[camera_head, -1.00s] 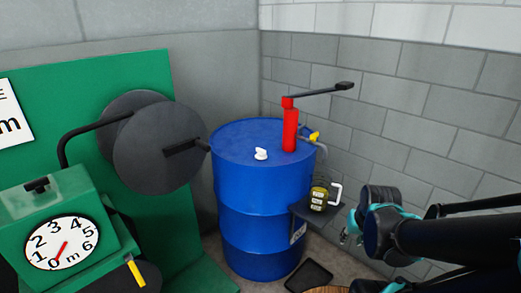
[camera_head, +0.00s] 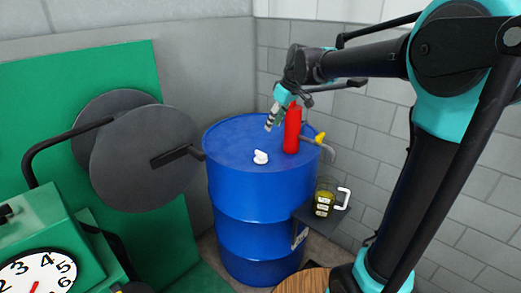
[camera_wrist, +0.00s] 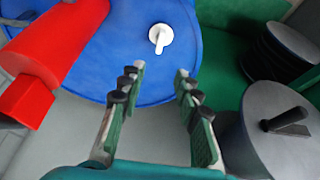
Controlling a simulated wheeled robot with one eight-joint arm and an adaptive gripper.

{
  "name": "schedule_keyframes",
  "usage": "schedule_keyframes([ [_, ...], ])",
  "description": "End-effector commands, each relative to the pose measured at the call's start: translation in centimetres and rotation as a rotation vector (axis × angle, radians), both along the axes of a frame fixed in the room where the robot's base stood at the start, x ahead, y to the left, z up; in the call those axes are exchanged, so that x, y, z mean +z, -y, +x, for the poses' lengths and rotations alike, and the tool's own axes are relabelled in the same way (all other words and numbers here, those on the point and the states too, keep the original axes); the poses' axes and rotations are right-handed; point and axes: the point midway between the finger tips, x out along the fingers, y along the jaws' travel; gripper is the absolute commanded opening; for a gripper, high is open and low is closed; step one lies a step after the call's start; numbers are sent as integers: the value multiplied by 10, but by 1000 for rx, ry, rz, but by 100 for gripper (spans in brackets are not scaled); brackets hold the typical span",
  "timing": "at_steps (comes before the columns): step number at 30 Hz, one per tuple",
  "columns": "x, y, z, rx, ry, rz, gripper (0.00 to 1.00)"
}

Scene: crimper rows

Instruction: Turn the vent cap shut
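The white vent cap (camera_head: 260,157) sits on the top of the blue drum (camera_head: 252,222), left of the red pump (camera_head: 292,130). In the wrist view the cap (camera_wrist: 160,36) shows a round body with a handle pointing down and slightly left, beyond my fingertips. My gripper (camera_head: 272,122) is above the drum top, near the red pump and up and right of the cap, not touching it. In the wrist view my gripper (camera_wrist: 160,72) is open, with nothing between its fingers.
The red pump (camera_wrist: 62,35) stands close on the left in the wrist view. A jug (camera_head: 324,200) with a white handle sits on a small dark shelf at the drum's right. A green machine with grey discs (camera_head: 145,158) stands left of the drum. Block walls are behind.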

Motion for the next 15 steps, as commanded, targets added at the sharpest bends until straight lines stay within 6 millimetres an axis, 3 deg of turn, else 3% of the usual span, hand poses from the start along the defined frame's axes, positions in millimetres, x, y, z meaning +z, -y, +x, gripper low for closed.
schedule_keyframes([
  [15,-95,-31,24,-1,0,-1,33],
])
